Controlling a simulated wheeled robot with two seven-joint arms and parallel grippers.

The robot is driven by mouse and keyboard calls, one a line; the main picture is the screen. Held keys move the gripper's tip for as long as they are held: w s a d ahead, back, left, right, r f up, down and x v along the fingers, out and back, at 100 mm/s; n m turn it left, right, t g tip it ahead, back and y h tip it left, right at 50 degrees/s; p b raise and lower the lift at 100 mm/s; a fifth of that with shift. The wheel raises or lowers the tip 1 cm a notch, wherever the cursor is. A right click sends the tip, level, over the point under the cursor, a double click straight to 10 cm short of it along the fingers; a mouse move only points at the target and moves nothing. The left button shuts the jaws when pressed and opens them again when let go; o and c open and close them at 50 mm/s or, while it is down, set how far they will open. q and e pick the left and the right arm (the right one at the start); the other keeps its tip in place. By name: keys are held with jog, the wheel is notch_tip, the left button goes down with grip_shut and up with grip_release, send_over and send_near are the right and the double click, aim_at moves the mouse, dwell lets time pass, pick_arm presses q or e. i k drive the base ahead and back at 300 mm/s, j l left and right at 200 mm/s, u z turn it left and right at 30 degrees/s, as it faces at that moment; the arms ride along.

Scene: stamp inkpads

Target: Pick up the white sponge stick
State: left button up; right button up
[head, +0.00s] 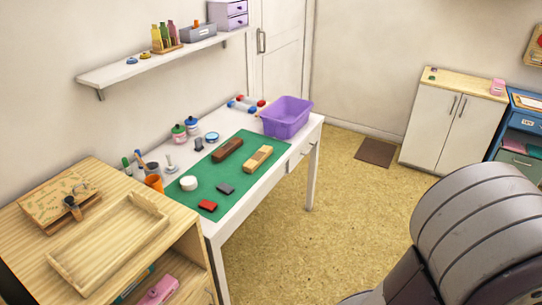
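A small pale upright piece (170,164) with a wider bottom stands at the back left of the white table, beside the green mat (222,178). It may be the white sponge stick, but it is too small to be certain. Nothing touches it from my side. Neither of my grippers is in view. A large grey part of my own body fills the lower right of the head view.
On the mat are a white roll (188,183), a red pad (208,205), a grey pad (225,188), a brown block (228,149) and a tan block (257,158). An orange cup (154,183) stands nearby. A purple bin (287,117) is at the far end.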

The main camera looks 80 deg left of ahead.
aim_at(171, 167)
jog(key=u, duration=3.15)
